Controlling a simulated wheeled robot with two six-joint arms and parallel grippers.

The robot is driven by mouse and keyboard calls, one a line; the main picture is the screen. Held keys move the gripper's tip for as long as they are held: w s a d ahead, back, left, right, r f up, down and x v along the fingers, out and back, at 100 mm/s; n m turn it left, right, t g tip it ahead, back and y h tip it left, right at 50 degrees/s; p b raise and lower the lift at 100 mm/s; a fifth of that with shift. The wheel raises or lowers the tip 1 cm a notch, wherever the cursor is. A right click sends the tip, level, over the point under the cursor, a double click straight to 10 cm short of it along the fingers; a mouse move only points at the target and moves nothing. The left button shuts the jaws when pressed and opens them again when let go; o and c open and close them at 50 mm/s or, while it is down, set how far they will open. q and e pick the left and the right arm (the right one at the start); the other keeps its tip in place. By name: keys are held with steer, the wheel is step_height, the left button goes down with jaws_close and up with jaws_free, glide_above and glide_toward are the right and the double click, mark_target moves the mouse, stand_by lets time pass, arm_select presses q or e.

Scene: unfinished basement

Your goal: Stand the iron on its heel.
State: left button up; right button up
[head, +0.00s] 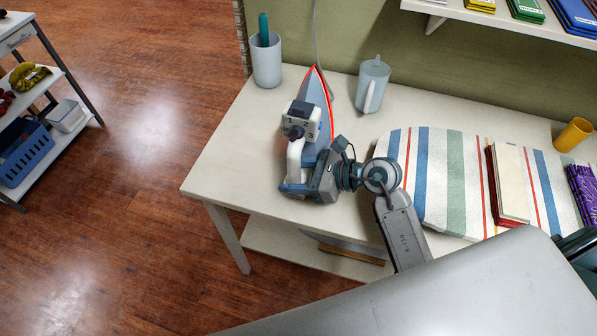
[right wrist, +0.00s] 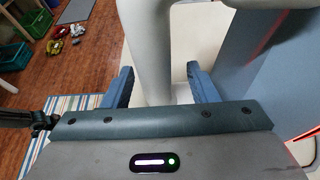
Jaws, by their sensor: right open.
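The iron (head: 322,105) stands near the left end of the white table, seemingly upright on its blue heel with its tip pointing up. Its red-rimmed sole faces away from its white handle, toward the back right. My right gripper (head: 309,178) reaches in from the right, low at the handle. In the right wrist view, my open right gripper (right wrist: 160,88) has one blue finger on each side of the upright white handle (right wrist: 150,50), with gaps showing. The blue-grey iron body (right wrist: 245,70) fills the right of that view. The heel's contact with the table is partly hidden. My left gripper is not in view.
A cup (head: 267,65) with a teal item and a light blue jug (head: 372,88) stand behind the iron. A striped ironing board (head: 440,165) bearing books (head: 511,185) lies to the right. The table's left edge is close to the iron. A cord rises behind it.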

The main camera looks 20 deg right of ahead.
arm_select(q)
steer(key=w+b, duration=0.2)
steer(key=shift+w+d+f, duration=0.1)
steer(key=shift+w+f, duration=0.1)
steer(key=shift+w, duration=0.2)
arm_select(e)
steer(key=v, duration=1.1)
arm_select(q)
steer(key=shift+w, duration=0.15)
arm_select(e)
steer(key=shift+a+r, duration=0.1)
steer(key=shift+a, duration=0.05)
